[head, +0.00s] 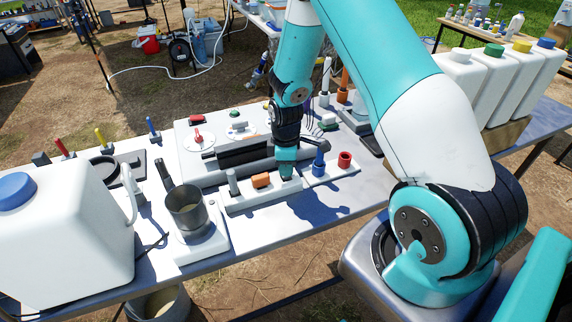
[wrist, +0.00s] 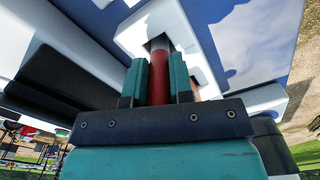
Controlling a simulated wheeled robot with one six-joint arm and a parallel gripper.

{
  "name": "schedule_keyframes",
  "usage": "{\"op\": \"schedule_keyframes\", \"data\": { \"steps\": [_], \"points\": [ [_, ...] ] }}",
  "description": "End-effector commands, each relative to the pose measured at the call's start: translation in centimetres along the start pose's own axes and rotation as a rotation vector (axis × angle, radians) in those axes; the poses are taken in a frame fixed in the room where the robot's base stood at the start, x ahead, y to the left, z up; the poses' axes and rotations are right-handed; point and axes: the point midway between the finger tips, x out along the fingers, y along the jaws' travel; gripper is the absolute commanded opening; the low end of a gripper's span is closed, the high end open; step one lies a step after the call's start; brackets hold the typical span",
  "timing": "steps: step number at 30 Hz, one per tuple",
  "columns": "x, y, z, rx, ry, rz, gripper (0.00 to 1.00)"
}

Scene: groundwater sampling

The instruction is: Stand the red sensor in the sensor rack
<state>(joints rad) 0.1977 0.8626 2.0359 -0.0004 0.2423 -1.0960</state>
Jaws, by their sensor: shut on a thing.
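The red sensor (wrist: 158,82) is a red cylinder with a grey end, held between the teal fingers of my gripper (wrist: 158,85) in the wrist view. Its grey end is at a dark opening in a white block, which seems to be the sensor rack; I cannot tell how deep it sits. In the head view the white rack (head: 240,204) lies along the table's front, and my gripper (head: 287,172) points down at its middle, hiding the red sensor. A grey (head: 233,184), an orange (head: 261,180), a blue (head: 319,162) and a red piece (head: 345,160) stand along the rack.
Behind the rack is a white instrument case (head: 190,160) with a dark bar. To the left are a metal beaker (head: 187,212) and a large white jug (head: 70,235). White bottles (head: 500,80) stand at the right. Bare table shows in front of the rack.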

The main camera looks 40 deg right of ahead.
Motion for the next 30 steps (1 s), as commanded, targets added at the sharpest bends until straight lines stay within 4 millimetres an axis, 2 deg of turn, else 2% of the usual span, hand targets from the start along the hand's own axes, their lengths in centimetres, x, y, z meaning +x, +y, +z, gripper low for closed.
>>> {"op": "schedule_keyframes", "data": {
  "steps": [5,6,9,20,23,30],
  "points": [
    [0.4,0.0,0.0,0.000,0.000,-0.001,0.00],
    [0.3,0.0,0.0,0.000,0.000,0.000,0.28],
    [0.3,0.0,0.0,0.000,0.000,-0.001,0.47],
    [-0.4,0.1,0.0,0.000,0.001,0.001,0.47],
    [-1.7,0.1,-0.1,0.000,0.002,0.004,0.47],
    [-6.8,0.1,-0.1,0.000,0.003,0.006,0.47]
  ]
}}
